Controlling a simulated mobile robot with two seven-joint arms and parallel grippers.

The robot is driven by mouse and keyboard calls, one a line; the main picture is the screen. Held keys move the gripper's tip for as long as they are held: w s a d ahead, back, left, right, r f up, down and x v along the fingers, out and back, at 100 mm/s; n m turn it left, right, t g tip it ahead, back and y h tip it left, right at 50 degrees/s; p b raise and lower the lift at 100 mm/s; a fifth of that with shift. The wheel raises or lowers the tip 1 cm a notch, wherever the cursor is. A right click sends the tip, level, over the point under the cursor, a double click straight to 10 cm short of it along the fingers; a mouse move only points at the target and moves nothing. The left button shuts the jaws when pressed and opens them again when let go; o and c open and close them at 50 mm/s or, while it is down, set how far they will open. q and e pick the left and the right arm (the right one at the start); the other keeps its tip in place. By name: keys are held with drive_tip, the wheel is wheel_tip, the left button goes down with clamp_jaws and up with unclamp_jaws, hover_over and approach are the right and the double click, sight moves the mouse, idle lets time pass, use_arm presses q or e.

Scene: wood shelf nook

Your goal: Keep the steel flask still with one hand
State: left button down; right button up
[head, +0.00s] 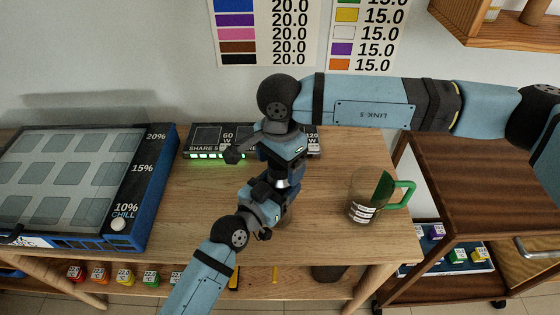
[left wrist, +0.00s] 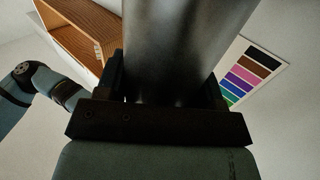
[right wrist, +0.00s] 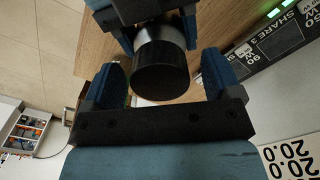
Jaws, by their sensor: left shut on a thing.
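The steel flask (left wrist: 185,45) fills the middle of the left wrist view as a grey metal cylinder. My left gripper (left wrist: 168,92) is shut on its body, one finger on each side. In the right wrist view the flask's black cap (right wrist: 162,68) points toward my right gripper (right wrist: 162,78). The right fingers are open, one on each side of the cap, with gaps showing. In the head view both grippers meet over the middle of the wooden table (head: 185,200), and they hide most of the flask. I cannot tell whether its base touches the table.
A glass mug with a green handle (head: 365,196) stands to the right of the grippers. A black charging box (head: 200,140) with green lights lies behind them. A blue-edged chill tray (head: 130,190) is at left. A brown cart (head: 455,185) stands at right.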

wheel_tip(320, 180, up, 12)
idle(0.6)
use_arm(q)
drive_tip(key=shift+c, duration=0.8)
unclamp_jaws()
drive_tip(key=shift+a, duration=0.1)
drive_tip(key=v, duration=1.3)
drive_tip(key=shift+s+a, duration=0.2)
drive_tip(key=shift+s, duration=0.05)
use_arm(e)
drive_tip(key=shift+f, duration=0.15)
